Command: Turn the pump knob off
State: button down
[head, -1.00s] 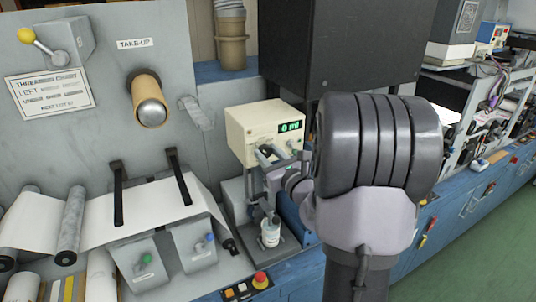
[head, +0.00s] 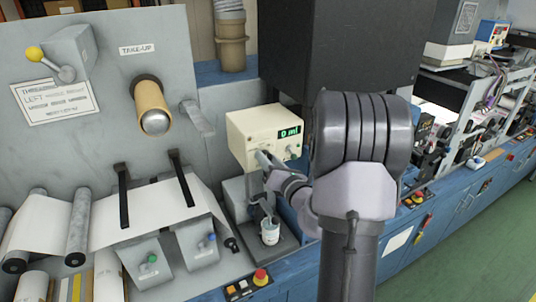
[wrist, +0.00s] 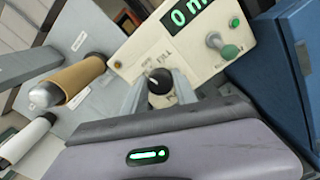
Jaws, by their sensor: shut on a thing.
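The pump is a cream box (head: 243,135) with a green display reading "0 ml". It also fills the top of the wrist view (wrist: 198,62). Its black knob (wrist: 160,81) has a pale pointer mark and sits on the front panel beside the printed word "FILL". My gripper (wrist: 158,90) has one grey finger on each side of the knob and is shut on it. In the head view my gripper (head: 262,160) is at the pump's lower front and hides the knob. The knob's exact setting is hard to read.
A white cup (head: 270,231) stands below the pump. The take-up roll (head: 152,107) sticks out at left. A red stop button (head: 260,277) is on the front ledge.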

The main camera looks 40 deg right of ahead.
jog(key=shift+m+p, duration=0.55)
jog(key=shift+m, duration=0.25)
jog(key=c, duration=1)
grip_release()
